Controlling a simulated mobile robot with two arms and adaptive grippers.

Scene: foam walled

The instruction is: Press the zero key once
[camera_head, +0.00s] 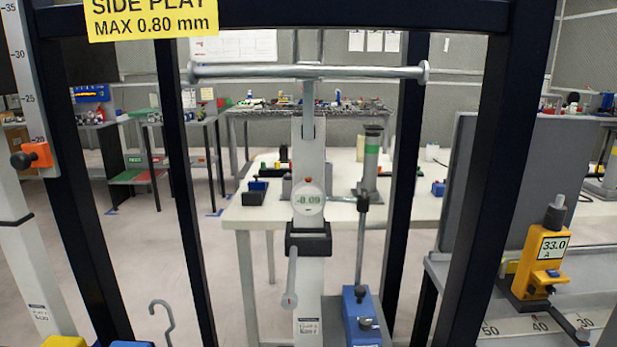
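A round dial indicator (308,200) with a digital face reads about -0.09. It is mounted on a light upright post in the middle of the view. A small orange-red button (308,181) sits at its top edge; any label on it is too small to read, so I cannot tell if it is the zero key. Neither of my grippers is in view.
Dark frame posts (184,180) and a horizontal metal bar (308,72) surround the indicator. A blue-based stand (361,318) is right of the post. A hook (162,318) is low at the left. A white table (400,208) stands behind.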

